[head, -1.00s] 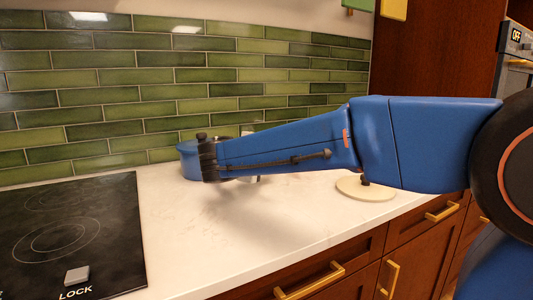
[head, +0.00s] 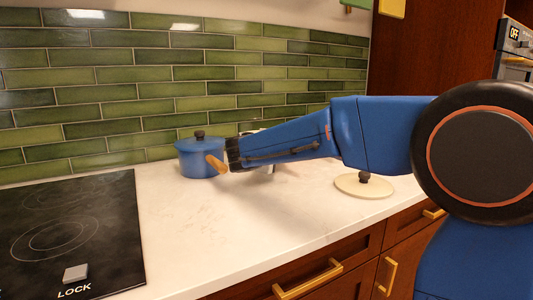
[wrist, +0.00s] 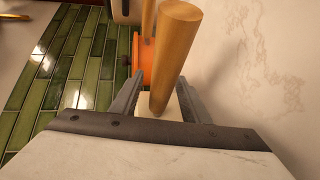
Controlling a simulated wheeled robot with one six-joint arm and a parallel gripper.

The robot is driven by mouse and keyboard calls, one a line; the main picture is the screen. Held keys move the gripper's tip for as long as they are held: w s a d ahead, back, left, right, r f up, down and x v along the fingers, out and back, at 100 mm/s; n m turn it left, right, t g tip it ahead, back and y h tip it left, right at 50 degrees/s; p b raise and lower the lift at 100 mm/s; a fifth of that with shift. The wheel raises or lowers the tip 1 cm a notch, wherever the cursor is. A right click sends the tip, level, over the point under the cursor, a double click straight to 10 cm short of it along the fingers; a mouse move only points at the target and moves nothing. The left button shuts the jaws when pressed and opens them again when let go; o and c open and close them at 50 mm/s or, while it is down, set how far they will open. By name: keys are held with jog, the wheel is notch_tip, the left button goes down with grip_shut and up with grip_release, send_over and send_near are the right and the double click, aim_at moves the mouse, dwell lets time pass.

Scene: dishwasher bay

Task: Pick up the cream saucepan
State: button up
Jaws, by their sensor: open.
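In the wrist view, a wooden handle (wrist: 177,50) runs between the two fingers of my gripper (wrist: 160,92). The fingers are apart, and I see no grip on the handle. A small cream patch (wrist: 174,110) shows at the handle's lower end; it may be the cream saucepan, whose body is mostly hidden. In the head view my arm covers that part of the counter, and only small pale bits show around it. A cream lid (head: 350,187) with a dark knob lies on the counter to the right of my forearm's end.
A blue lidded pot (head: 195,160) stands by the tiled wall, with a wooden handle (head: 215,164) near my wrist. An orange pot (wrist: 145,60) shows beyond my fingers. A black cooktop (head: 70,235) lies at left. The front middle of the counter (head: 210,225) is clear.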

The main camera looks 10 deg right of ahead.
jog(key=shift+w+d+f, duration=0.15)
jog(key=shift+w+d, duration=0.2)
jog(key=shift+w, duration=0.15)
jog(key=shift+c, duration=0.4)
grip_shut()
dwell(0.7)
